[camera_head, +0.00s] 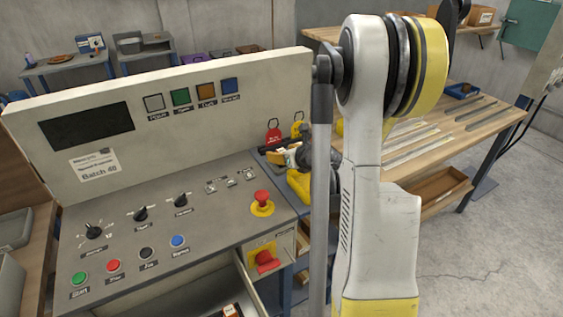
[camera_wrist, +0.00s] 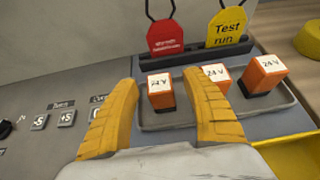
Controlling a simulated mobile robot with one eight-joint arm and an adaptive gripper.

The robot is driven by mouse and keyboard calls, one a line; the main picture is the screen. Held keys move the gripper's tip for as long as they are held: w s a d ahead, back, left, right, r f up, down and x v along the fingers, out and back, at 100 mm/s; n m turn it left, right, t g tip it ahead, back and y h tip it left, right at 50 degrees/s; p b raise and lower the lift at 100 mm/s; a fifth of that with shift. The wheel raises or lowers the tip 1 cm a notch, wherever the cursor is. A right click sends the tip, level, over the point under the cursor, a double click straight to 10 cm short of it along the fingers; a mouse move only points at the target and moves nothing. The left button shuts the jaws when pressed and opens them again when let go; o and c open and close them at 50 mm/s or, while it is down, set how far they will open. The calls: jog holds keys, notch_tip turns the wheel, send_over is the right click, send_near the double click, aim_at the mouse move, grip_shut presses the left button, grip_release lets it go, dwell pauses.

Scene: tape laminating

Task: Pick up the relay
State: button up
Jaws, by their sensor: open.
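Three orange blocks with white "24 V" labels, which look like relays, stand in a grey tray (camera_wrist: 170,122) in the wrist view. The left relay (camera_wrist: 160,98) shows between the two yellow fingers of my gripper (camera_wrist: 160,82). The middle relay (camera_wrist: 222,86) is partly covered by the right finger. The right relay (camera_wrist: 265,80) stands clear to the right. My gripper is open, with nothing held; I cannot tell how far above the relays it is. In the head view my arm hides most of the tray area.
Behind the tray stand a red tag (camera_wrist: 165,38) and a yellow "Test run" tag (camera_wrist: 227,27). The control panel (camera_head: 215,165) with knobs, buttons and a red emergency stop (camera_head: 262,198) lies to the left. An open drawer (camera_head: 245,280) is below it. A wooden workbench (camera_head: 470,120) stands right.

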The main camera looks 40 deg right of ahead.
aim_at(282, 150)
grip_shut()
jog(key=shift+r, duration=0.15)
notch_tip(282, 150, up, 5)
jog(key=p, duration=0.2)
jog(key=shift+f+p, duration=0.2)
jog(key=shift+p, duration=0.2)
jog(key=s+d+r+p, duration=0.3)
jog(key=s+r, duration=0.3)
jog(key=s, duration=0.5)
jog(key=shift+d, duration=0.4)
jog(key=shift+r, duration=0.1)
